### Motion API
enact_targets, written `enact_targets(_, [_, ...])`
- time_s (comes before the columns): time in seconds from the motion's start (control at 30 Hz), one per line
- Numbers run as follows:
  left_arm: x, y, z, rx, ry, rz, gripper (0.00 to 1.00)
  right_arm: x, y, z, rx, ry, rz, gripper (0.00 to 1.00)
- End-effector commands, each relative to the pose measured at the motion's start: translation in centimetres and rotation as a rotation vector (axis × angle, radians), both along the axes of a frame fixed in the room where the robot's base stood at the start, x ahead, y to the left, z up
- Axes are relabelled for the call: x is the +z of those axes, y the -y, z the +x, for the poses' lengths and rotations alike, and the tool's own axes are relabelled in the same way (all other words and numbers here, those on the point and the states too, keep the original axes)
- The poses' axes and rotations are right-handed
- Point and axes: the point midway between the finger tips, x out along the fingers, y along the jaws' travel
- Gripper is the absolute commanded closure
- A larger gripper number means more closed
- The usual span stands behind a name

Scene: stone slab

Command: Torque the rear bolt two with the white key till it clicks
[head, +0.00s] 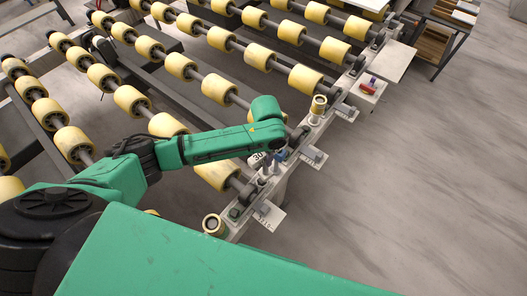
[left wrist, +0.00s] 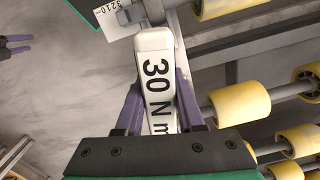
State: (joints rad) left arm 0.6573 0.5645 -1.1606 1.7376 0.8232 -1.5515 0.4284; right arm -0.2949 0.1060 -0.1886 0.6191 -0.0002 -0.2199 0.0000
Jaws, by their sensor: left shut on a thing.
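The white key (left wrist: 155,80), marked 30 N m, sits between the purple fingers of my left gripper (left wrist: 158,100) in the left wrist view. My left gripper (head: 277,158) is shut on it. In the head view, the key's white "30" face (head: 256,158) shows beside the gripper, above the pale rail (head: 237,226). Small upright bolt-like parts (head: 265,176) stand on the rail just below the gripper; I cannot tell which is rear bolt two or whether the key touches one. Two dark purple fingertips (left wrist: 14,42), apparently my right gripper, show apart and empty at the left wrist view's left edge.
Yellow rollers (head: 258,57) on dark shafts fill the left and back. Cream-and-yellow cups (head: 318,107) and (head: 214,225) stand on the rail. Marked white plates (head: 270,216) jut from its right side. A red item (head: 371,84) lies farther back. The floor at right is clear.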

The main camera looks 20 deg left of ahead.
Motion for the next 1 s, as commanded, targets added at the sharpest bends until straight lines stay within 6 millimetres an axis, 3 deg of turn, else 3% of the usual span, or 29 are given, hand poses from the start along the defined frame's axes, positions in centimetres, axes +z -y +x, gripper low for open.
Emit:
enact_targets(0.23, [0.4, -0.1, -0.1, 0.004, -0.001, 0.001, 1.0, 0.9, -2.8, -0.7, 0.001, -0.011, 0.038, 0.5])
enact_targets(0.3, [-0.7, -0.1, -0.1, 0.004, 0.0, 0.001, 1.0, 0.2, -3.3, -0.6, 0.003, -0.009, 0.045, 0.5])
enact_targets(0.67, [-4.2, -0.2, 0.0, 0.005, 0.001, 0.001, 1.0, -1.3, -1.8, -0.4, 0.004, -0.005, 0.024, 0.5])
enact_targets(1.0, [-5.1, -0.2, 0.0, 0.004, 0.001, 0.001, 1.0, -1.2, -1.7, -0.4, 0.003, -0.005, 0.023, 0.5])
